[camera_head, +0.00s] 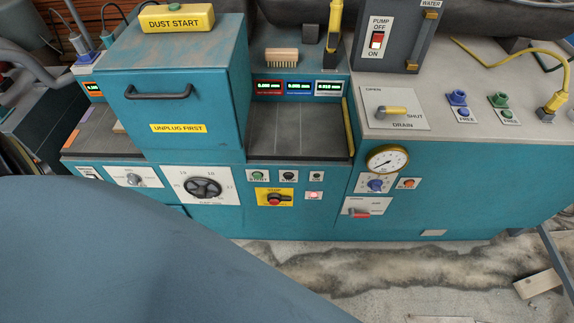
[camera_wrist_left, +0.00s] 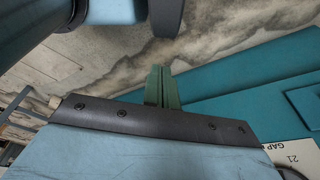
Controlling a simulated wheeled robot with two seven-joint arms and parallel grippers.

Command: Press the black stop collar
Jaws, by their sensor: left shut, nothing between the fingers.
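On the front of the teal machine (camera_head: 300,225), a red knob (camera_head: 274,199) sits on a yellow plate whose lettering is too small to read surely; dark parts show around the knob. Above it is a small plate with a black round button (camera_head: 288,176), beside a green button (camera_head: 258,176). I cannot tell which dark part is the black stop collar. In the left wrist view my left gripper (camera_wrist_left: 162,88) shows green fingers closed together and empty, over floor and teal panel, apart from the controls. My right gripper is not in view.
A large black handwheel (camera_head: 203,187) on a white dial plate is left of the red knob. A pressure gauge (camera_head: 387,159) and a red lever (camera_head: 358,212) are to the right. My blue arm covers the lower left. The floor in front (camera_head: 400,270) is open.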

